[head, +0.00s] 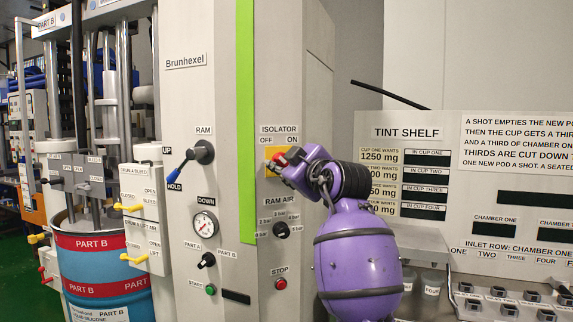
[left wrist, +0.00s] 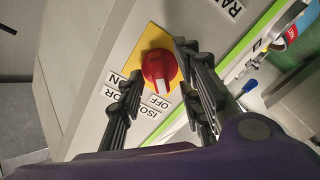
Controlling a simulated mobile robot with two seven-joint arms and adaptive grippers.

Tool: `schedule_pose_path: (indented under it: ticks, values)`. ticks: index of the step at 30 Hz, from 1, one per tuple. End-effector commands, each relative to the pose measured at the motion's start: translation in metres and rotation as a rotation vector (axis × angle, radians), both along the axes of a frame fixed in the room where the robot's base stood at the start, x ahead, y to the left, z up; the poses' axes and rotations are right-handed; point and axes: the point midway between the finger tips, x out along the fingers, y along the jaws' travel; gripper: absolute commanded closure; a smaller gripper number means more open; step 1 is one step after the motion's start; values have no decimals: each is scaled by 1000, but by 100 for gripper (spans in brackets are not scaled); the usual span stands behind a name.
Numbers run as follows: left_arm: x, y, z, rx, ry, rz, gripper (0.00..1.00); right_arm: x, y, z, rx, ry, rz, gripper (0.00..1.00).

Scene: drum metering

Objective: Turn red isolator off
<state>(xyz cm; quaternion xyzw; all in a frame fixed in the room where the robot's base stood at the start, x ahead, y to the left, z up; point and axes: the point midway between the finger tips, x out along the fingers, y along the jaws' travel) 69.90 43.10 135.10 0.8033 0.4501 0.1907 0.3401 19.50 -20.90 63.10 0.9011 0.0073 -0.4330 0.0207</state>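The red isolator knob (head: 280,158) sits on a yellow plate (head: 269,154) on the grey cabinet front, under the OFF and ON labels. My left gripper (head: 278,165) is at the knob in the head view and covers part of it. In the left wrist view, the red knob (left wrist: 159,68) lies between the two spread fingers of my left gripper (left wrist: 159,62). The right-hand finger is very close to the knob's edge; I cannot tell whether it touches. The knob's white mark lies on the side toward the OFF label (left wrist: 160,101). My right gripper is not in view.
Below the isolator are a RAM AIR knob (head: 281,230) and a red STOP button (head: 281,284). A blue-tipped RAM lever (head: 180,175) stands out to the left. A green strip (head: 246,120) runs between. The tint shelf (head: 440,160) is on the right.

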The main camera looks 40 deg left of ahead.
Motion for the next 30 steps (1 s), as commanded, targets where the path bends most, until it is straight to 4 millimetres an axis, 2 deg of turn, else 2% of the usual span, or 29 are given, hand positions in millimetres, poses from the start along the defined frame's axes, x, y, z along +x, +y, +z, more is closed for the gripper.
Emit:
schedule_pose_path:
  ticks: [12,16,21,30]
  values:
    - [-41,-69,0,0,-1,-4,67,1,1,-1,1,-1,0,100]
    - [-52,-87,0,-1,-1,-2,67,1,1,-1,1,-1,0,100]
    - [-59,-97,0,0,0,-1,67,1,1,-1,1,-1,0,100]
    - [-61,-99,0,0,0,0,67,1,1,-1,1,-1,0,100]
